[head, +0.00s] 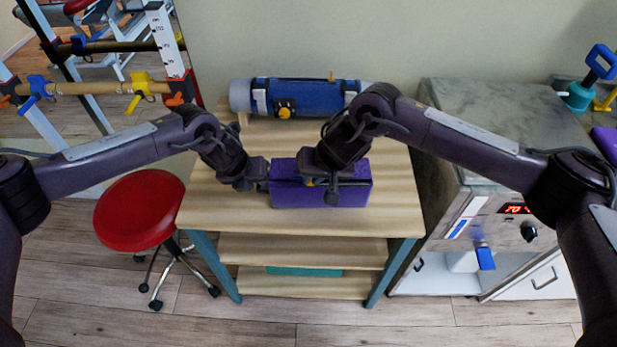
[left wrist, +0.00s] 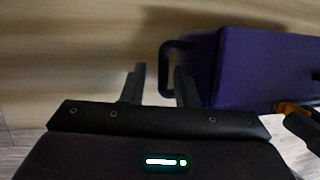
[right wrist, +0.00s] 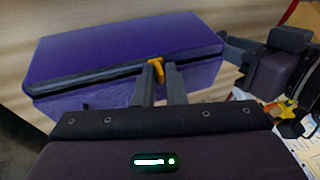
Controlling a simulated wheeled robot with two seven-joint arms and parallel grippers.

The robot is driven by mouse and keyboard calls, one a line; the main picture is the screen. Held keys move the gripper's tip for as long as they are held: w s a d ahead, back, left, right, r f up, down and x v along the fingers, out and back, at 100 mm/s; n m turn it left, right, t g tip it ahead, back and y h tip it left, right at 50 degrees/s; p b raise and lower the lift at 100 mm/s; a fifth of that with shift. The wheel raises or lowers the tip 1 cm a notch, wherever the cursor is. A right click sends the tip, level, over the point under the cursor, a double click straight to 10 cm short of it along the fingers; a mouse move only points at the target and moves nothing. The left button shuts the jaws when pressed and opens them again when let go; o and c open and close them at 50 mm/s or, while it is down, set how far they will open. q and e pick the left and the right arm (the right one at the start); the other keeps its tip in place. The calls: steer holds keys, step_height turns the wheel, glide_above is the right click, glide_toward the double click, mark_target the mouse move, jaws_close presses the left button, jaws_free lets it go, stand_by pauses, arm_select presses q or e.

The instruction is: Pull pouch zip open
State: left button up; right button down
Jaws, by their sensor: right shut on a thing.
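A purple box-shaped pouch (head: 356,194) sits on the wooden table. A dark zip band runs along its side, with an orange zip pull (right wrist: 157,68) in the right wrist view. My right gripper (head: 331,190) is at the pouch's near side, its fingers shut on the zip pull. My left gripper (head: 264,186) is at the pouch's left end. In the left wrist view its fingers are apart, beside a black loop handle (left wrist: 165,62) on the end of the pouch (left wrist: 265,65). One finger partly overlaps the handle, and I cannot tell whether they touch.
A blue roll (head: 310,96) lies at the back of the table (head: 225,205). A red stool (head: 139,210) stands at the left, and a grey-topped cabinet (head: 500,125) with a red display at the right. The table's front left is clear.

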arm_select(q)
steer(key=shift+c, duration=0.5)
arm_select(e)
steer(key=shift+f, duration=0.1)
arm_select(q)
jaws_close()
arm_select(e)
steer(key=shift+d, duration=0.2)
arm_select(q)
steer(key=shift+a, duration=0.1)
arm_select(e)
steer(key=shift+s+d, duration=0.1)
steer(key=shift+d, duration=1.4)
arm_select(q)
steer(key=shift+f, duration=0.1)
arm_select(e)
steer(key=shift+d+f, duration=0.1)
steer(key=shift+d, duration=4.4)
steer(key=c, duration=1.4)
jaws_free()
steer(key=shift+o, duration=0.2)
